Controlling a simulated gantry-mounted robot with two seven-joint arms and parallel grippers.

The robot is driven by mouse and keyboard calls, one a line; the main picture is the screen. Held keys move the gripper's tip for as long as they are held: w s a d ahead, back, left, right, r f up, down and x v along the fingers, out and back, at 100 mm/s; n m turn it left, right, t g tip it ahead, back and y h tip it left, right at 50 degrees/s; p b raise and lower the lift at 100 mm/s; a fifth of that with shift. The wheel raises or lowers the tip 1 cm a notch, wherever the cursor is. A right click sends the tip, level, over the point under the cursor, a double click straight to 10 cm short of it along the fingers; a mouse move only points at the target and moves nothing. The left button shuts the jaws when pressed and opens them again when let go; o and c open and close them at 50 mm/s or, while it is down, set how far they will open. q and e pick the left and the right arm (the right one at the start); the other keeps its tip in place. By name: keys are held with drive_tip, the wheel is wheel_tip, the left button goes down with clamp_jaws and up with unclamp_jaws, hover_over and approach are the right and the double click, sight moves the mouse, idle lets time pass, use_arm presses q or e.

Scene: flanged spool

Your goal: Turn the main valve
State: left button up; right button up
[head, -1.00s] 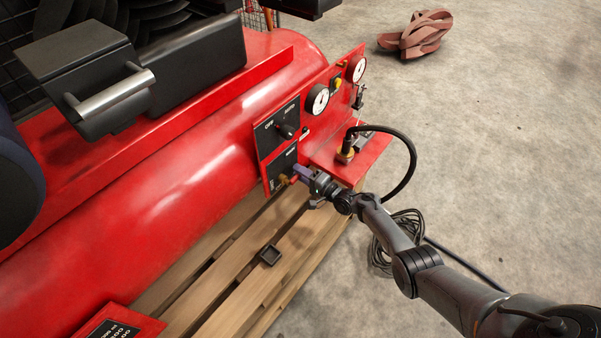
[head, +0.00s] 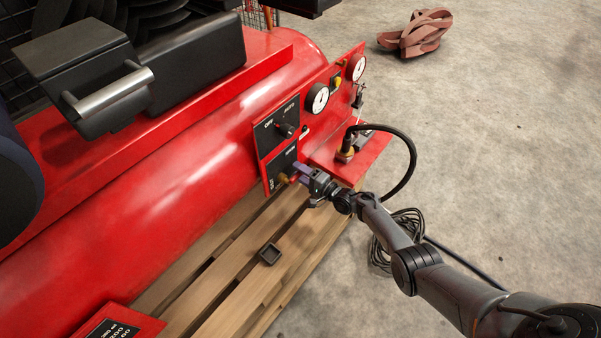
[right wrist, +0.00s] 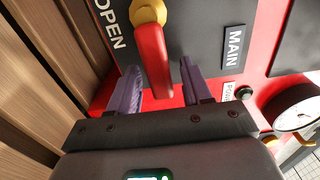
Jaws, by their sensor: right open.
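The main valve shows in the right wrist view as a red lever handle (right wrist: 152,62) on a brass hub (right wrist: 147,12), in front of a dark panel with "OPEN" and "MAIN" labels. My right gripper (right wrist: 160,85) is open, with one purple finger on each side of the red handle and gaps visible between. In the head view my right gripper (head: 303,172) is at the lower panel, and the brass valve part (head: 284,179) shows just left of it. The red handle is mostly hidden there by the gripper. My left gripper is not in view.
A red tank (head: 150,180) rests on a wooden pallet (head: 225,268). A black knob (head: 287,130) and white gauges (head: 317,98) are above the valve. A black hose (head: 412,165) loops beside my right arm. Open concrete floor (head: 500,130) lies to the right.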

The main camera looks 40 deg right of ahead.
drive_tip(key=p+v, duration=0.5)
drive_tip(key=v, duration=0.6)
drive_tip(key=shift+p, duration=0.4)
drive_tip(key=shift+w, duration=0.1)
